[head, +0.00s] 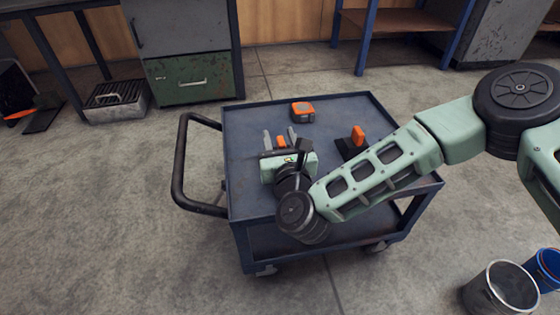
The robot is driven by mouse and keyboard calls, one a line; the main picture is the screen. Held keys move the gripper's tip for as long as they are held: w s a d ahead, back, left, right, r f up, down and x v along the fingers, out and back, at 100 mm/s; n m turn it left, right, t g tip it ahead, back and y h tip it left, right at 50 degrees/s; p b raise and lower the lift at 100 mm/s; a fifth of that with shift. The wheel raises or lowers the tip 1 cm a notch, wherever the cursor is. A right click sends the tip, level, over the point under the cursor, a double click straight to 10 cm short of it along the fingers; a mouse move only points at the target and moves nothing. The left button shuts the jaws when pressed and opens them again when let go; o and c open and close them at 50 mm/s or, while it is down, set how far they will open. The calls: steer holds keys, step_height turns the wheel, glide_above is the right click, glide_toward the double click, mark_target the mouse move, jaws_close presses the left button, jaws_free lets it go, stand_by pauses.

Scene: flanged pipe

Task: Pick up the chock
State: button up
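My gripper (280,138) is over the left part of the blue cart top, its two grey fingers apart and pointing away from me. A small orange piece (281,141) shows between the fingers; most of it is hidden by the gripper body, and I cannot tell whether the fingers touch it. A black block with an upright orange part (357,136) stands on the cart to the right of my gripper, partly hidden behind my arm. I cannot tell for sure which of these two is the chock.
An orange and grey tape measure (302,111) lies near the far edge of the cart (245,117). The cart has a black handle (179,165) on its left. Two buckets (500,290) stand on the floor at lower right. Cabinets and benches line the back.

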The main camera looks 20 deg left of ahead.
steer(key=shift+w+a, duration=0.35)
steer(key=shift+w, duration=0.2)
jaws_close()
steer(key=shift+r, duration=0.15)
